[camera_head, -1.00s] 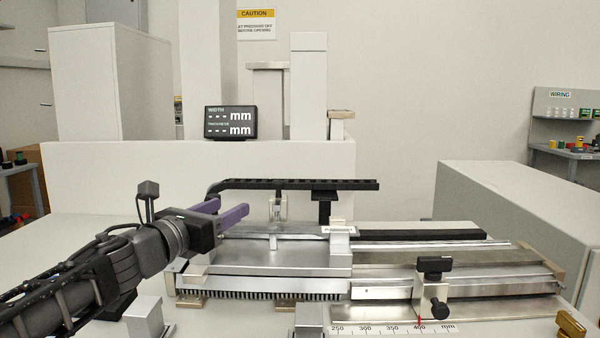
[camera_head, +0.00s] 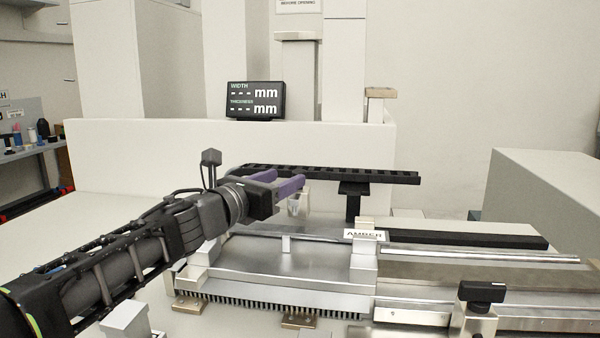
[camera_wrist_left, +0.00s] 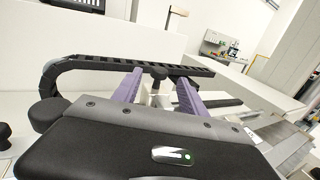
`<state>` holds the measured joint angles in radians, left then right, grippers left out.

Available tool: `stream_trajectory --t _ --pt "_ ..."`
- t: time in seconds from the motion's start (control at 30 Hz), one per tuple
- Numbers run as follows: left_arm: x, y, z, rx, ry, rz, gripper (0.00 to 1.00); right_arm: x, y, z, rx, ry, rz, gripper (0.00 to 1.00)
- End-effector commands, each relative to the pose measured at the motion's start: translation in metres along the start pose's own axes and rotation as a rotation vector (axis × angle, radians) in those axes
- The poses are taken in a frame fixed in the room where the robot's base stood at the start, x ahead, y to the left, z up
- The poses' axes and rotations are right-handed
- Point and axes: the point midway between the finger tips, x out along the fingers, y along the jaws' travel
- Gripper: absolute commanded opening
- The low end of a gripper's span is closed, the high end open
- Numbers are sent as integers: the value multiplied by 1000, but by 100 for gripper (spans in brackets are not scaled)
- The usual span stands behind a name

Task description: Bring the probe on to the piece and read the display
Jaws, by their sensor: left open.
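My left gripper (camera_head: 296,188) is open, its purple fingers pointing right over the metal measuring bench (camera_head: 290,258). In the left wrist view the fingers (camera_wrist_left: 160,88) stand apart on either side of a small light-coloured fitting (camera_wrist_left: 160,100), which may be the probe. The fitting (camera_head: 299,203) is partly hidden by the fingers in the head view. I cannot tell whether the fingers touch it. The display (camera_head: 255,100) reads WIDTH and THICKNESS with dashes and mm, no figures. The piece cannot be made out for certain. My right gripper is not in view.
A black cable chain (camera_head: 335,175) runs just behind the fingers. A black-topped clamp (camera_head: 482,292) stands at the right front. A low white wall (camera_head: 120,160) stands behind.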

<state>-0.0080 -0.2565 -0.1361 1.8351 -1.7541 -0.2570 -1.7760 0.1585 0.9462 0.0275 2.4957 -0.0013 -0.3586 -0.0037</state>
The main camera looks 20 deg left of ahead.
Motion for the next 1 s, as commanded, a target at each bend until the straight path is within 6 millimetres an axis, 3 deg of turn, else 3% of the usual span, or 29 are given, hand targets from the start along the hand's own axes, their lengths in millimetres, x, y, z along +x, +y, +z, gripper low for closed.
stream_trajectory --t 0.43,0.77,1.0 --pt "62 0 -1 0 1 0 50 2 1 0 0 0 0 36" --pt "67 0 0 0 0 1 50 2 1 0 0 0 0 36" --pt "67 0 0 0 0 1 32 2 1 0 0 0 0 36"
